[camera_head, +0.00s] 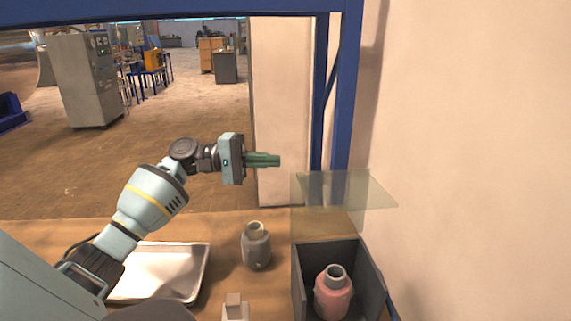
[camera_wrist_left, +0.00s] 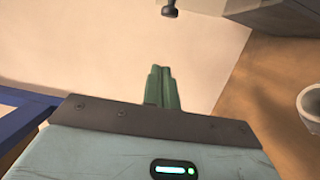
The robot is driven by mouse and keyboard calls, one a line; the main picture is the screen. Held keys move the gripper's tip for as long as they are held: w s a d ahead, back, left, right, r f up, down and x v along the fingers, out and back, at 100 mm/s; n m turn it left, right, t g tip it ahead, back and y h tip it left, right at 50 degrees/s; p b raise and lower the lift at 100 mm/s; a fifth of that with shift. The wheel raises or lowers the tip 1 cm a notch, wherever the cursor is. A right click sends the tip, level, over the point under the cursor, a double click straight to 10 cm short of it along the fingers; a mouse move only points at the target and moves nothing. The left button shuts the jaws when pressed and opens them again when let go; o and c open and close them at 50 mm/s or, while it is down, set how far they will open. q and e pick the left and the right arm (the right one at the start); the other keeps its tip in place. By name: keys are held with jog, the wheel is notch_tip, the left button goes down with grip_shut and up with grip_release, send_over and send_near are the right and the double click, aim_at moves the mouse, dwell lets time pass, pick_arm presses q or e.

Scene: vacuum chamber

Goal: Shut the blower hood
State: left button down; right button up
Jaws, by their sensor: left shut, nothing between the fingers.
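The blower hood shows as a clear, tinted panel (camera_head: 375,193) at the right in the head view. It stands raised above a dark grey open-topped box (camera_head: 369,266), whose inside is in plain view. A pink bottle (camera_head: 332,298) stands upright in the box. My left gripper (camera_head: 278,160) is shut and empty. It is in the air to the left of the panel and a little higher in the picture, apart from it. Its green fingers also show closed together in the left wrist view (camera_wrist_left: 161,88). My right gripper is not in view.
A grey bottle (camera_head: 256,248) stands on the wooden table left of the box. A metal tray (camera_head: 200,262) lies farther left, partly behind my left arm. A small pale block-like object (camera_head: 234,309) is at the front. A blue frame post (camera_head: 345,90) rises behind the panel.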

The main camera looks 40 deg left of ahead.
pick_arm(q)
jog(key=w+d+p, duration=0.1)
jog(key=w+d, duration=0.1)
jog(key=d, duration=0.8)
jog(key=shift+w, duration=0.4)
jog(key=shift+w+d, duration=0.1)
jog(key=shift+d, duration=0.1)
